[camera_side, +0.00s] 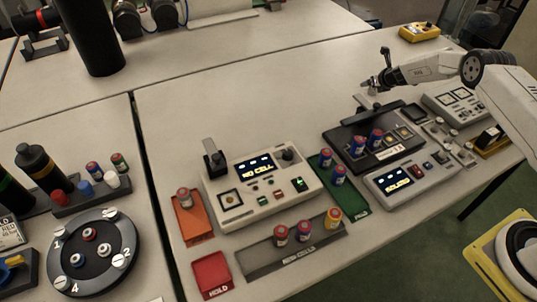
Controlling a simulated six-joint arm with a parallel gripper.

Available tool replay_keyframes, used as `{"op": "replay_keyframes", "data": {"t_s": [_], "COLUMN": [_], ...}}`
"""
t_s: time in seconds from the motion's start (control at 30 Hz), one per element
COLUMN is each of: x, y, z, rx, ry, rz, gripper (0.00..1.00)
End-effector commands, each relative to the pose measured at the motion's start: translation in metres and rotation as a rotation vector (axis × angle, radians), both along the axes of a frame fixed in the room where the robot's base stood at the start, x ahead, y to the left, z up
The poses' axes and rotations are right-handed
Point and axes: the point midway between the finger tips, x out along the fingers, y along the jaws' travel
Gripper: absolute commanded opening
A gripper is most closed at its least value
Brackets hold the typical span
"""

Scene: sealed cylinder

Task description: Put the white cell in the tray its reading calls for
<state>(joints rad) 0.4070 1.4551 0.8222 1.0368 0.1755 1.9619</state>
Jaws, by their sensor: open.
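No plainly white cell stands out; the palest is a greyish cell with a reddish band (184,197) upright in the orange tray (195,228), and I cannot tell if it is the white cell. The green tray (357,207) holds two blue-and-red cells (339,175). The red tray (212,271), marked HOLD, is empty. The tester (284,205) has a lit screen (254,168) that seems to read NO CELL. My gripper (371,85) is open, raised above the table behind the black rack (345,152), and looks empty.
A grey tray (262,261) at the front holds a red, a purple and a yellow cell. The black rack carries blue-and-red cells. A second device with a screen (410,183) stands at right. A round dial plate (95,253) is on the left table. The table's back middle is clear.

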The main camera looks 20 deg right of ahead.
Motion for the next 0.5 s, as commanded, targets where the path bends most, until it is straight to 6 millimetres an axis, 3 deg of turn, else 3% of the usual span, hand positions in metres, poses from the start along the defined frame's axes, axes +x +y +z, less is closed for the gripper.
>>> {"op": "replay_keyframes", "data": {"t_s": [0.5], "x": [0.0049], "y": [-0.0014], "z": [-0.0052], "rx": [-0.003], "ry": [0.002], "rz": [-0.001], "gripper": [0.9]}}
